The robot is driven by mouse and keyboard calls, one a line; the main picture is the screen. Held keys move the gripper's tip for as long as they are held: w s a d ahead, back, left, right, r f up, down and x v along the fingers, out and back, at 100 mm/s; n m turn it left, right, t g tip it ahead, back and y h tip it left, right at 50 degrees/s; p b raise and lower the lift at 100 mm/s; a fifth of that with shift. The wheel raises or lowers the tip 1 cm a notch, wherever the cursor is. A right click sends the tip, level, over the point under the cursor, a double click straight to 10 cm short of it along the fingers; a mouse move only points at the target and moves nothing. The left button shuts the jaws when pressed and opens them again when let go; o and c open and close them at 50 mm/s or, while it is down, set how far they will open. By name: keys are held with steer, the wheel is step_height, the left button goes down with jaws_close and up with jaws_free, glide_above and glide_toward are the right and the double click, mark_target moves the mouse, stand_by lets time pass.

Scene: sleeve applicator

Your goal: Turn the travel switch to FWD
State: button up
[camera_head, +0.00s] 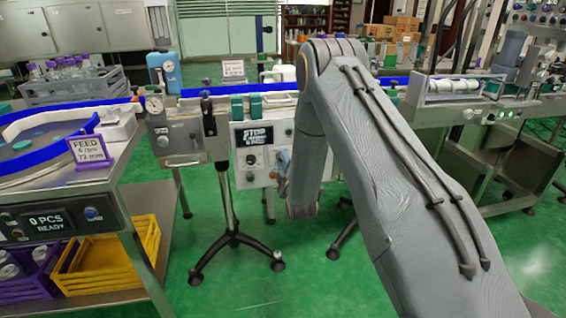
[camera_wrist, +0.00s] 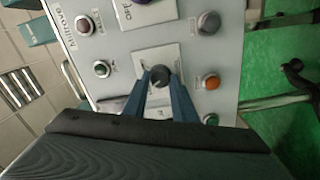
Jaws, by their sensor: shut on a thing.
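A dark round rotary switch knob (camera_wrist: 160,75) on a pale square plate (camera_wrist: 158,58) sits in the middle of the wrist view, on a light grey control panel (camera_wrist: 185,62). My gripper (camera_wrist: 161,86) has its two blue-grey fingers closed on either side of this knob. The label text around the knob is too small to read, so I cannot tell its set position. In the head view, the control panel (camera_head: 240,158) stands below the conveyor with a black STOP display; my arm hides its right part and the gripped knob.
In the head view, a tripod stand (camera_head: 231,238) stands before the panel, and a feed table (camera_head: 60,170) is at left. Green floor is open in front.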

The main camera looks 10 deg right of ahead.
steer(key=shift+n, duration=1.3)
steer(key=o, duration=1)
steer(key=shift+a, duration=0.1)
steer(key=shift+o, duration=0.2)
steer(key=s, duration=0.8)
